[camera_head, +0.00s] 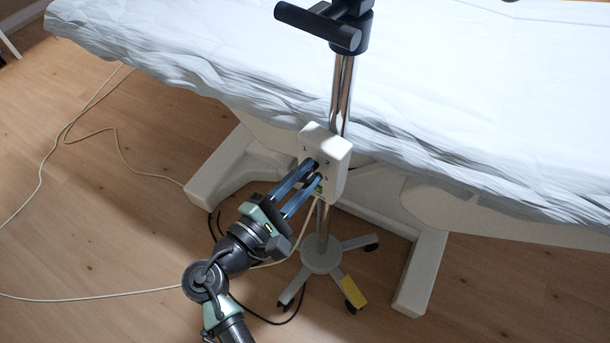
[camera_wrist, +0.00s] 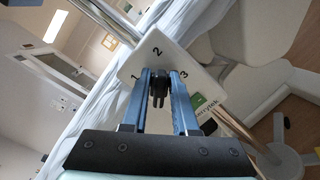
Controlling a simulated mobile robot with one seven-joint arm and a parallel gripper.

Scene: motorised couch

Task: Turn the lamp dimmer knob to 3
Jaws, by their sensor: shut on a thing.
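The white dimmer box (camera_head: 336,146) is fixed to the chrome lamp pole. In the wrist view the box (camera_wrist: 174,55) appears rotated, with 1 at the left, 2 at the top and 3 at the right. The black knob (camera_wrist: 158,88) is in the middle of its face. My gripper (camera_head: 313,173) reaches the box face from the lower left. Its two blue fingers, also seen in the wrist view (camera_wrist: 159,76), stand on either side of the knob and are shut on it. The fingers hide much of the knob, and I cannot tell which number it points to.
The chrome pole (camera_head: 341,95) rises from a wheeled base (camera_head: 322,254) with a yellow tag on one leg. A couch with a crumpled white cover (camera_head: 440,90) stands close behind it. Thin cables (camera_head: 60,140) run over the wooden floor. The floor at the left is mostly open.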

